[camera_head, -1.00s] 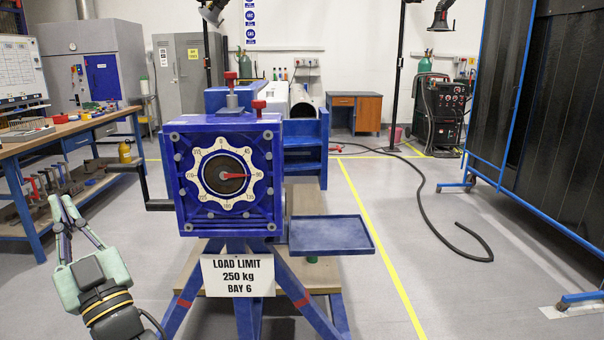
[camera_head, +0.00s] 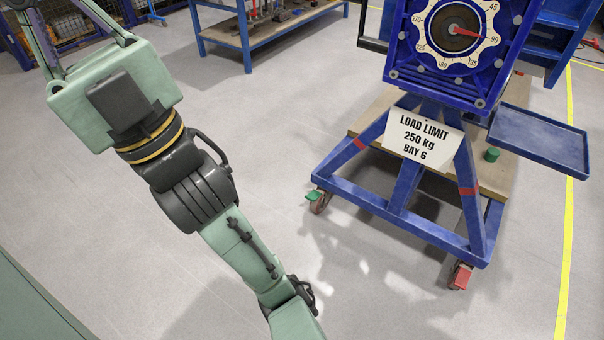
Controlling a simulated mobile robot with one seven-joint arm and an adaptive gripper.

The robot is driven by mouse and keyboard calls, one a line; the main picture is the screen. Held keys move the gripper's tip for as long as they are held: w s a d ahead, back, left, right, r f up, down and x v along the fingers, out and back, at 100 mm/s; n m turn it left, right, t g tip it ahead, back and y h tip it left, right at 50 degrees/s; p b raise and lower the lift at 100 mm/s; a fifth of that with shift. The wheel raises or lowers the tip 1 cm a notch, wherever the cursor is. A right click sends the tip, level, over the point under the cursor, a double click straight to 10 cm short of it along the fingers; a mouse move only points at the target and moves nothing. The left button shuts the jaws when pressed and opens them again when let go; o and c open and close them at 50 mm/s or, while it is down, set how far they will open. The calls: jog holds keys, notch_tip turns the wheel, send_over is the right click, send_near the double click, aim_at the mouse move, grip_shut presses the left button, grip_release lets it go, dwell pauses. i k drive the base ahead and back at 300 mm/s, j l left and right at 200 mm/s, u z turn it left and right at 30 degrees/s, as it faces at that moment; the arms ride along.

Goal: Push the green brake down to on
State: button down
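The green brake (camera_head: 313,196) is a small green pedal on the front left caster of the blue jig stand (camera_head: 400,215), near the floor. Its exact tilt is too small to tell. My gripper (camera_head: 58,12) is at the top left, well to the left of the brake and apart from it. Its fingers run up out of the picture, so the tips are hidden and I cannot tell whether it is open or shut. Nothing shows between the visible finger parts.
A red pedal (camera_head: 460,276) is on the front right caster. A green knob (camera_head: 491,155) stands by the wooden board. A blue tray (camera_head: 541,138) juts out right; a load limit sign (camera_head: 422,139) hangs in front. A workbench (camera_head: 262,30) is behind.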

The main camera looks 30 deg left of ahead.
aim_at(315, 194)
jog(key=u, duration=0.75)
jog(key=i+l+u, duration=0.1)
jog(key=i, duration=0.3)
jog(key=i+l, duration=0.25)
jog(key=i+l+u, duration=0.15)
jog(key=i, duration=0.35)
jog(key=l, duration=0.1)
